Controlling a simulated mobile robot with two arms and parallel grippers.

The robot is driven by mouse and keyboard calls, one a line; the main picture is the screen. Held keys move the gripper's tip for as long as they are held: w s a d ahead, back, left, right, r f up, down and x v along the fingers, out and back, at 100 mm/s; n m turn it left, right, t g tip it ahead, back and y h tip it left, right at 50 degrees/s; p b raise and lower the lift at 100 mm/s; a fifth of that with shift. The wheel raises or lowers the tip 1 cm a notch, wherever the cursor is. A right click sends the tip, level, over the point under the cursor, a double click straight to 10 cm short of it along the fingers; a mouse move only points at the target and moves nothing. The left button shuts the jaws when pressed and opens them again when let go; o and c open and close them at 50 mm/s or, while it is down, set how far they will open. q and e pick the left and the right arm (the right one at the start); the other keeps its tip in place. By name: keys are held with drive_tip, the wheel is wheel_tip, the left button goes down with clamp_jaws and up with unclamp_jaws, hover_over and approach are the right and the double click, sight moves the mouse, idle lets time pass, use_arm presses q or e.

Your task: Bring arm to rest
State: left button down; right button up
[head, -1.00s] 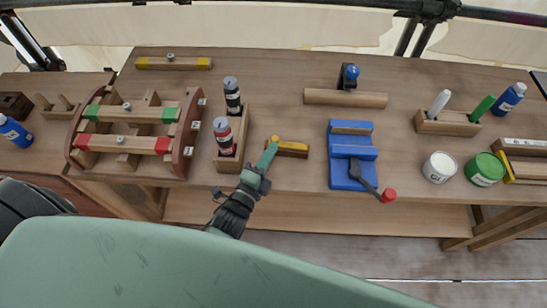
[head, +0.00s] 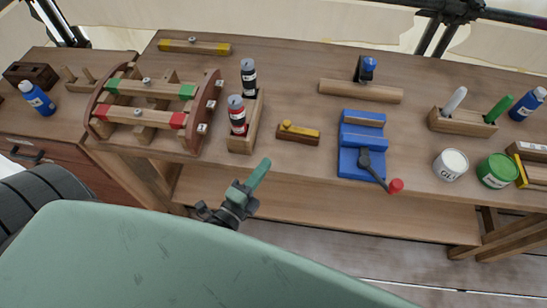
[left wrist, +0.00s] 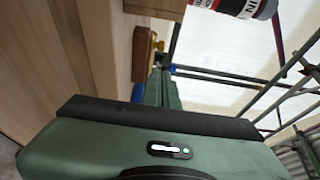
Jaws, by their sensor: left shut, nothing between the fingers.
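My left gripper (head: 258,173) is shut and empty. It hangs in front of the workbench's front edge, below and left of a small wooden block with a yellow top (head: 298,131), apart from it. In the left wrist view the shut green fingers (left wrist: 163,88) point away, with the wooden block (left wrist: 143,50) beyond them. My left arm's large green link (head: 180,260) fills the bottom of the head view. My right gripper is not in view.
The workbench (head: 290,85) carries a wooden rack with red and green marked bars (head: 146,116), a bottle holder (head: 243,140), a blue vise (head: 360,150), a glue can (head: 450,165) and a green can (head: 496,170). Open floor (head: 330,248) lies in front of the bench.

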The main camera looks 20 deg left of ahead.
use_arm(q)
drive_tip(key=s+f+n+g, duration=0.3)
drive_tip(key=s+f, duration=0.1)
drive_tip(key=f, duration=0.6)
drive_tip(key=s+f+n+g, duration=0.3)
drive_tip(key=f, duration=0.6)
drive_tip(key=s+f+n+g, duration=0.3)
drive_tip(key=s+f, duration=0.1)
drive_tip(key=f, duration=0.6)
drive_tip(key=s+a+f+n+g+y, duration=0.1)
drive_tip(key=s+a+f+n+g, duration=0.1)
drive_tip(key=s+f+n+g, duration=0.2)
drive_tip(key=s+a+f+n+g, duration=0.2)
drive_tip(key=s+f, duration=0.8)
drive_tip(key=s, duration=0.7)
drive_tip(key=shift+f+n+g+y, duration=0.35)
drive_tip(key=shift+n+g+y, duration=0.05)
drive_tip(key=shift+n+g, duration=0.55)
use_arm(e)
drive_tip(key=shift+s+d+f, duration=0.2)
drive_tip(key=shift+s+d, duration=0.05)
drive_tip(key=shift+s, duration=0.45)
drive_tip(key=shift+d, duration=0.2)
